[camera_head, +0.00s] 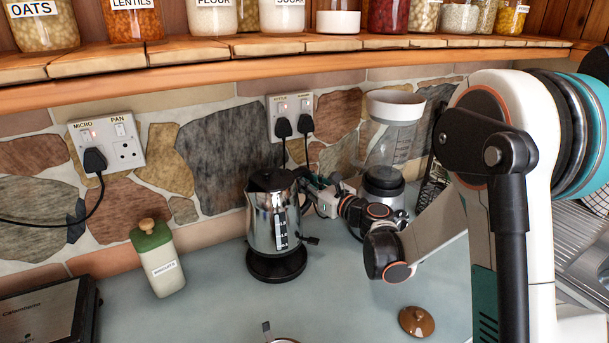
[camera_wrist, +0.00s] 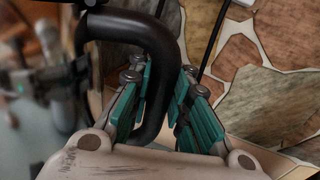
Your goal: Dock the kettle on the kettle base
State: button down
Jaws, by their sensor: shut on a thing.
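The kettle (camera_head: 270,222) is polished metal with a black lid and a dark level strip on its front. It stands upright at the middle of the worktop in the head view, over the round black kettle base (camera_head: 276,268). I see no clear gap between them, but cannot tell whether it is fully seated. My gripper (camera_head: 312,188) reaches in from the right to the handle side. In the wrist view, the teal-padded fingers of my gripper (camera_wrist: 168,112) are shut on the black kettle handle (camera_wrist: 160,55). The kettle body hides part of the base.
A blender (camera_head: 388,140) stands behind my arm. A green-topped biscuit jar (camera_head: 158,262) is to the left, with a toaster (camera_head: 50,312) at the lower left. A brown lid (camera_head: 416,321) lies at front right. A jar shelf (camera_head: 230,52) overhangs the back.

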aim_at(310, 204)
jog(key=shift+f+b, duration=1.8)
jog(key=shift+f, duration=1)
jog(key=shift+b, duration=0.3)
jog(key=shift+f+b, duration=0.5)
jog(key=shift+f, duration=0.05)
jog(key=c, duration=1.8)
grip_release()
jog(key=shift+o, duration=0.2)
jog(key=shift+s+d, duration=0.1)
jog(key=b+v, duration=0.1)
jog(key=v, duration=1)
jog(key=shift+b, duration=0.35)
